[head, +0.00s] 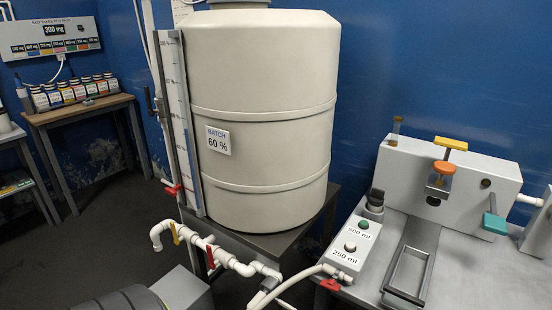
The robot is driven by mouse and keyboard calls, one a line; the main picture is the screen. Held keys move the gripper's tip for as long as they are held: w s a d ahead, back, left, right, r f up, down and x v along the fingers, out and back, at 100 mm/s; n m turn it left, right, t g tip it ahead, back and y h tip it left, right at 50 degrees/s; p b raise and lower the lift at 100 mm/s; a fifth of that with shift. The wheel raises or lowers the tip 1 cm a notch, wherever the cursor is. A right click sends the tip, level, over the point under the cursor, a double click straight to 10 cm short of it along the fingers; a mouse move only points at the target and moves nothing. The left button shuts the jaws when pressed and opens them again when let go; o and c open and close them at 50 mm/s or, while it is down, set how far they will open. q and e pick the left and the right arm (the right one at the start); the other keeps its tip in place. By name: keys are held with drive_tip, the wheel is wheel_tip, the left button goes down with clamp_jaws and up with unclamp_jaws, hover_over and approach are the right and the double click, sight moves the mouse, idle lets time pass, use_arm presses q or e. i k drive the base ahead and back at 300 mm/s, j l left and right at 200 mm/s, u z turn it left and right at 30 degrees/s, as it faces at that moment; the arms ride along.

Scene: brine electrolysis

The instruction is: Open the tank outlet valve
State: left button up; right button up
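The large cream tank (265,110) stands on a dark metal stand (317,218) in the middle of the head view, with a "BATCH 60 %" label (218,141) on it. White piping (236,266) runs low in front of the tank. It carries a yellow valve handle (174,233) and a red valve handle (210,255). Another red handle (172,190) sits by the tank's level gauge (179,110), and a red handle (330,284) sits at the bench's front-left. No marking shows which one is the outlet valve.
A grey bench (450,275) at the right bears a white dosing box with buttons (356,246) and a white machine (475,178) with orange and teal parts. A wooden table (75,111) with several small bottles stands back left. Dark floor is open left of the tank.

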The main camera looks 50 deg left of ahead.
sight(212, 267)
drive_tip(key=j+u, duration=0.1)
drive_tip(key=u, duration=0.85)
drive_tip(key=j+u, duration=0.15)
drive_tip(key=u, duration=0.35)
drive_tip(key=j+u, duration=0.1)
drive_tip(key=u, duration=0.4)
